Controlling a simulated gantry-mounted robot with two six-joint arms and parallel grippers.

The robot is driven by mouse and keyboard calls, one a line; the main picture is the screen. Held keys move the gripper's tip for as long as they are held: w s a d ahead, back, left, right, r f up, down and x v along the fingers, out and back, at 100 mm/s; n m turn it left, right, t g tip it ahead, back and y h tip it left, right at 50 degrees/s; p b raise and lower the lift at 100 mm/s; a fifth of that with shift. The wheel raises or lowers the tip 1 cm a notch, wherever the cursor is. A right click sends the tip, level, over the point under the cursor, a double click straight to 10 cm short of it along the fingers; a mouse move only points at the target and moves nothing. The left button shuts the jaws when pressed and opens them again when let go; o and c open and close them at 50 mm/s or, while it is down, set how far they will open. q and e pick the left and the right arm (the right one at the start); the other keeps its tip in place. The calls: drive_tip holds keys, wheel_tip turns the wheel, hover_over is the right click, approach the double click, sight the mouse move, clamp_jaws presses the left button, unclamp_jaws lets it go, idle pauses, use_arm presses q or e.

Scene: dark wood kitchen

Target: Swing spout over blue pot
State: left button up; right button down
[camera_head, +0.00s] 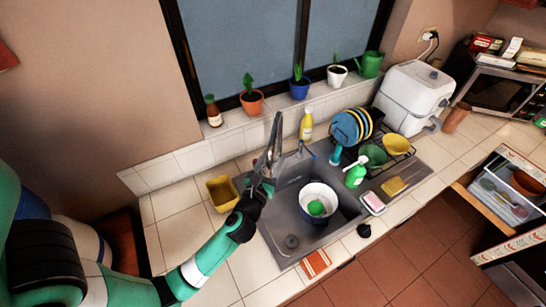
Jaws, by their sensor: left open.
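My left gripper (264,167) is open at the spout's lower part, above the sink's left edge. Its fingers overlap the spout, and I cannot tell whether they touch it. My right gripper is not in view.
A yellow container (221,194) stands left of the sink. A green soap bottle (356,172), a pink-and-white sponge (373,202) and a dish rack with plates (351,126) are on the right. A yellow bottle (306,125) and potted plants line the back.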

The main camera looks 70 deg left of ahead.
use_arm(q)
drive_tip(key=shift+c, duration=0.2)
clamp_jaws()
idle(1.3)
